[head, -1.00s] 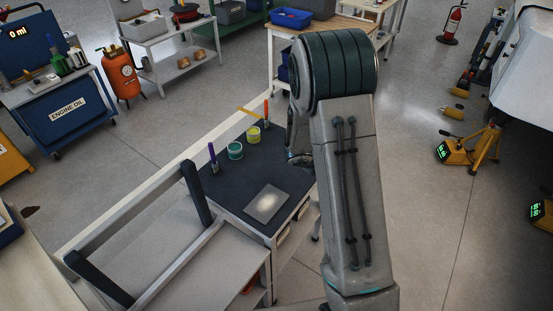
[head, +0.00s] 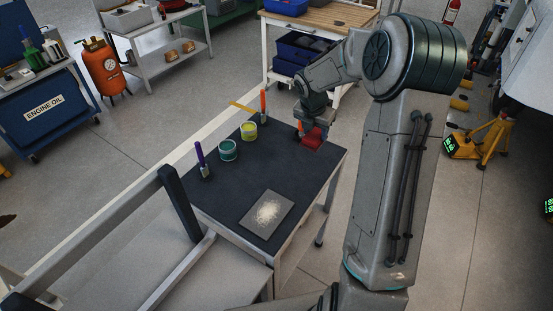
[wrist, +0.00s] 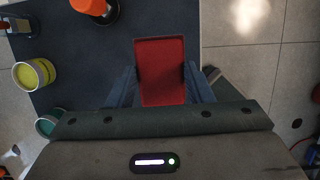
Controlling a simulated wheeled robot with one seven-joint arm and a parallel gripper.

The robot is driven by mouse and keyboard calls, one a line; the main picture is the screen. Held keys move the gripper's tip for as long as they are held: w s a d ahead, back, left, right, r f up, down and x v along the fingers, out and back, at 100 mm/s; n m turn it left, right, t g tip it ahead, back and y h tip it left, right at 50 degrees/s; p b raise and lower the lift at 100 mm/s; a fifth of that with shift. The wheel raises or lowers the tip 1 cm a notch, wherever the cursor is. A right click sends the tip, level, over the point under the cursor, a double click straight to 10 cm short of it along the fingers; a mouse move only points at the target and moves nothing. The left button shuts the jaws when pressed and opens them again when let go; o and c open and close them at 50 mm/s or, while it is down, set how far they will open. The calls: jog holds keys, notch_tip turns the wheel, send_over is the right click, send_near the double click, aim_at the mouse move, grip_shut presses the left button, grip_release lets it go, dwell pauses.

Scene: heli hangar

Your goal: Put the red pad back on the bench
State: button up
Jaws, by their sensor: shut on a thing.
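The red pad (head: 313,138) is a flat red block in my gripper (head: 311,127), over the far right part of the dark-topped bench (head: 232,192). In the wrist view the red pad (wrist: 160,72) lies between the two fingers of my gripper (wrist: 161,88), which are shut on its sides. The bench's dark top (wrist: 90,65) shows under and left of the pad, with the bench's right edge close by. I cannot tell whether the pad touches the top.
On the bench stand a yellow tin (head: 249,132), a teal tin (head: 228,151), a purple-handled tool (head: 200,160) and an orange-handled one (head: 263,104). A grey plate with pale powder (head: 266,213) lies near the front. The bench's middle is clear.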

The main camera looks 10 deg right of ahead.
jog(key=w+a+f, duration=0.1)
jog(key=a+f, duration=0.1)
jog(key=a, duration=0.1)
jog(key=w+a+f, duration=0.2)
jog(key=a, duration=0.2)
jog(key=w+a+f, duration=0.1)
jog(key=a+f, duration=0.2)
jog(key=shift+w+a, duration=0.3)
jog(key=shift+w, duration=0.05)
notch_tip(320, 180, down, 4)
jog(key=shift+p, duration=0.3)
jog(key=o, duration=0.9)
